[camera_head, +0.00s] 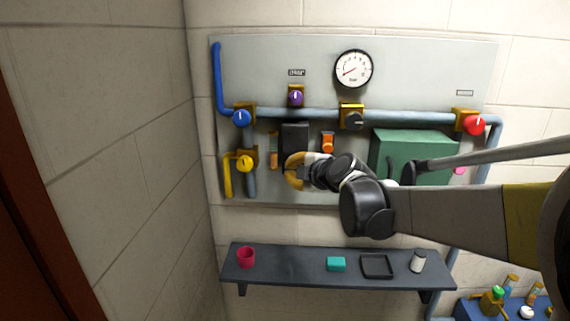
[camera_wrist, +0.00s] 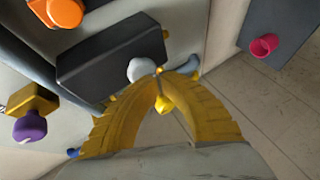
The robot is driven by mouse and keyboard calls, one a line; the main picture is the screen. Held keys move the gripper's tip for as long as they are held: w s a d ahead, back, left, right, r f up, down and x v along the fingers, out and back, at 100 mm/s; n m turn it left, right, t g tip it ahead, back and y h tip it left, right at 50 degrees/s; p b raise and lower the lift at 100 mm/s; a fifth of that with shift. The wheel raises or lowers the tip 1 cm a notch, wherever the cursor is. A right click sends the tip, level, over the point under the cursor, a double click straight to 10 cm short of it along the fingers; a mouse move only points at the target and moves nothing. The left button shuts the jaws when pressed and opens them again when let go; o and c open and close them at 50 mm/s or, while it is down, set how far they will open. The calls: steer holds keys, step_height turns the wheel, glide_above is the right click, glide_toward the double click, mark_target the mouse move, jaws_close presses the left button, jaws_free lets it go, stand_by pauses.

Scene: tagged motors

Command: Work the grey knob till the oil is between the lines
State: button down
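A light grey round knob (camera_wrist: 141,68) shows in the wrist view at the lower end of a dark box (camera_wrist: 112,60). The box is on the wall panel in the head view (camera_head: 295,138), where I cannot make out the knob. My gripper (camera_wrist: 159,73) has its yellow fingertips together right beside the knob. No object shows clamped between them. I cannot tell whether they touch the knob. In the head view my gripper (camera_head: 291,170) is just below the box. An amber strip (camera_head: 273,160) stands left of the box, perhaps the oil gauge; no lines are readable.
Nearby are a yellow knob (camera_head: 245,163), blue knob (camera_head: 242,118), purple knob (camera_head: 295,97) and orange part (camera_head: 327,142). A dark knob (camera_head: 354,121), red knob (camera_head: 475,124) and green box (camera_head: 410,150) are to the right. A shelf (camera_head: 300,268) is below.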

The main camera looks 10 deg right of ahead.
steer(key=shift+w+d, duration=0.3)
steer(key=shift+w, duration=0.6)
stand_by(0.9)
steer(key=shift+s, duration=0.1)
steer(key=shift+s+a, duration=0.2)
steer(key=shift+s, duration=0.4)
steer(key=shift+s+a, duration=0.2)
steer(key=shift+s, duration=0.4)
steer(key=s, duration=0.1)
steer(key=s+a, duration=0.1)
steer(key=s, duration=0.2)
steer(key=shift+s+a, duration=0.25)
steer(key=shift+s, duration=0.15)
stand_by(0.4)
